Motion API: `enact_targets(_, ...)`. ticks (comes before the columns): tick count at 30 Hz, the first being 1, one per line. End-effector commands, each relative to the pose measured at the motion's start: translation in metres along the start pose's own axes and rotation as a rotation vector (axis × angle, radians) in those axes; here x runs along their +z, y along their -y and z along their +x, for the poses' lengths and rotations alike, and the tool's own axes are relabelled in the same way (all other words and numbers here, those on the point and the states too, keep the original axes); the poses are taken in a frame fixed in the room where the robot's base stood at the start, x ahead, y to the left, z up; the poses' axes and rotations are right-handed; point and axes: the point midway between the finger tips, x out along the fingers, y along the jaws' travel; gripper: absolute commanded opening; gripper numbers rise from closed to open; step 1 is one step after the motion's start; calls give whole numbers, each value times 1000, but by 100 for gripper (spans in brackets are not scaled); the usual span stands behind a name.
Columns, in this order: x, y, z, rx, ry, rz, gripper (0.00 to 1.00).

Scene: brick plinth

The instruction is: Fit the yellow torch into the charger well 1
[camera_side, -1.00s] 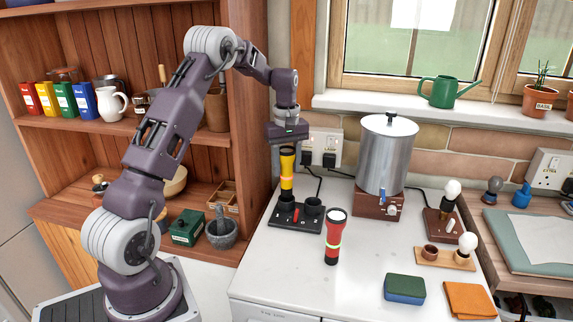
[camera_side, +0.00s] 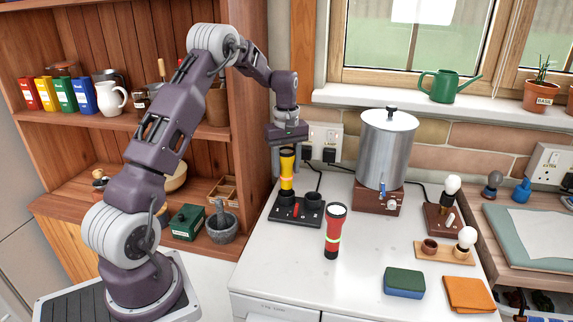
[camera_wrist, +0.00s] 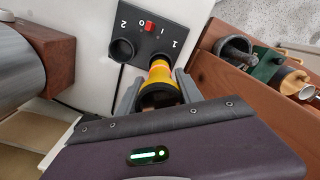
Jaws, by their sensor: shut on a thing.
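The yellow torch (camera_side: 287,170) has a black head at the top, and its body stands upright below my gripper (camera_side: 287,147). In the wrist view my gripper (camera_wrist: 159,92) is shut on the yellow torch (camera_wrist: 160,74), one finger on each side of the head. The black charger (camera_side: 305,219) lies on the white counter, with two round wells and a red switch. The torch's lower end is at well 1, the left one in the side view. The torch hides that well, so I cannot tell how deep it sits. Well 2 of the charger (camera_wrist: 148,40) is empty.
A red torch (camera_side: 333,232) stands upright just in front of the charger. A steel urn (camera_side: 387,150) stands to the right. A wooden shelf unit (camera_side: 247,130) is close on the left. A green and blue sponge (camera_side: 404,282) lies at the front right.

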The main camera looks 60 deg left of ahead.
Motion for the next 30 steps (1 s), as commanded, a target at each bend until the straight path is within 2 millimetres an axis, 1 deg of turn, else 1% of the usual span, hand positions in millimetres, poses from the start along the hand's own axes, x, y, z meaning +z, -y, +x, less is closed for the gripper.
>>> enact_targets(30, 0, 0, 20, 0, 0, 0, 0)
